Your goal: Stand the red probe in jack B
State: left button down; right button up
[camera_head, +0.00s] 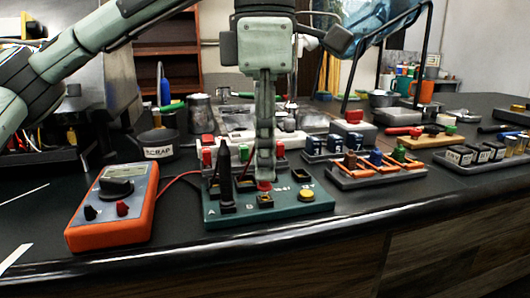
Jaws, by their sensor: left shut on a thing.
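My left gripper (265,172) points straight down over the green jack board (308,209) and is shut on the red probe (264,186). Only a small red part of the probe shows below the fingers; the rest is hidden by them. The probe looks upright, directly over or at jack B (265,202); I cannot tell whether its tip is inside. A black probe (226,178) stands upright at jack A, to the left. The orange multimeter (113,205) lies left of the board, with a red lead (178,180) running toward the board. My right gripper is not in view.
A yellow button (306,195) is on the board's right. A tray (378,176) of coloured parts stands to the right, with black labelled boxes (485,152) beyond. A scrap bin (157,143) stands behind the multimeter. The counter's front edge is close to the board.

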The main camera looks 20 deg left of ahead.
pick_arm(q)
jog(key=shift+f+b, duration=0.3)
jog(key=shift+f, duration=0.4)
dwell(1.5)
jog(key=c, duration=1.5)
grip_release()
jog(key=shift+o, duration=0.2)
notch_tip(320, 180, up, 12)
jog(key=shift+r, duration=0.1)
